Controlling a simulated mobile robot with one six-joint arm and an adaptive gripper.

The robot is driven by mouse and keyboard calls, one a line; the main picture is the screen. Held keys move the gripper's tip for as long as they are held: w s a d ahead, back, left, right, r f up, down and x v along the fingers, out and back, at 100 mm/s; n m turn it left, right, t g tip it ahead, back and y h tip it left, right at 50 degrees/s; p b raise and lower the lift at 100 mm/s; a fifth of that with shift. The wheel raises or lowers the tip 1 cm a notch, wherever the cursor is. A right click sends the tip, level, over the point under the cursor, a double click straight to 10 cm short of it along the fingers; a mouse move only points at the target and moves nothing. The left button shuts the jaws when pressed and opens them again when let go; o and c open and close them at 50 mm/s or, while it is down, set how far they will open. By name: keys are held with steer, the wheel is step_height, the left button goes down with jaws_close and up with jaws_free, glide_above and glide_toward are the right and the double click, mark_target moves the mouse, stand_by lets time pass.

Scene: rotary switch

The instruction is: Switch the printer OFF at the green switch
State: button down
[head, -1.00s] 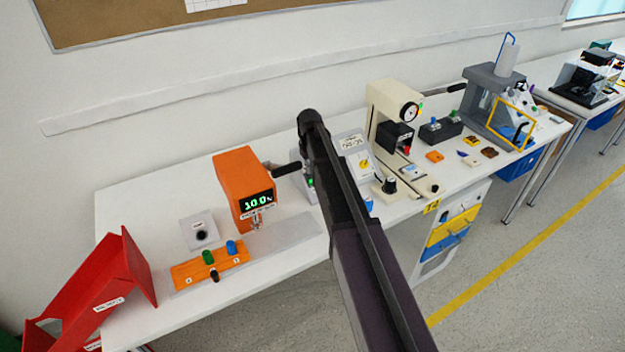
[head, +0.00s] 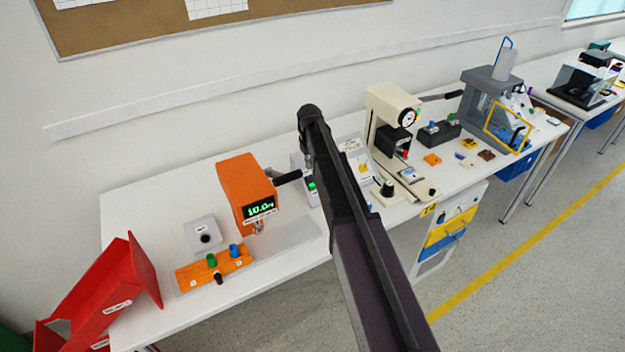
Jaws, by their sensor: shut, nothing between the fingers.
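A small green part (head: 312,187) shows on a grey box (head: 299,172) just left of my arm, and my arm hides much of that box. I cannot tell whether this is the green switch, nor which way it is turned. A green knob (head: 211,260) also stands on an orange block at the front left, beside a blue knob (head: 234,250). No printer can be picked out for certain. My arm reaches up through the middle of the view over the bench. My gripper's fingers do not show; they seem hidden behind the arm.
An orange press (head: 243,183) with a lit display stands left of my arm. A red bin (head: 105,285) is at the bench's left end. A cream press (head: 392,105) and a grey machine (head: 482,98) stand on the right. The bench's front left strip is partly clear.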

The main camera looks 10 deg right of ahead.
steer(key=shift+r+p, duration=1.2)
steer(key=shift+r, duration=0.25)
steer(key=s+m, duration=0.3)
steer(key=s, duration=2.6)
steer(key=shift+m, duration=0.3)
steer(key=shift+d, duration=0.1)
steer(key=w+d+r+m+t+p, duration=0.1)
steer(key=w+r+m+t, duration=0.1)
steer(key=w+m, duration=0.5)
steer(key=w+d+r+m+t+y+p, duration=0.1)
steer(key=w+d+r+m+t, duration=0.1)
steer(key=w+m, duration=0.5)
steer(key=w, duration=0.6)
steer(key=shift+w+t+y, duration=0.15)
steer(key=shift+t+y, duration=0.15)
steer(key=shift+t, duration=0.1)
steer(key=shift+f, duration=0.15)
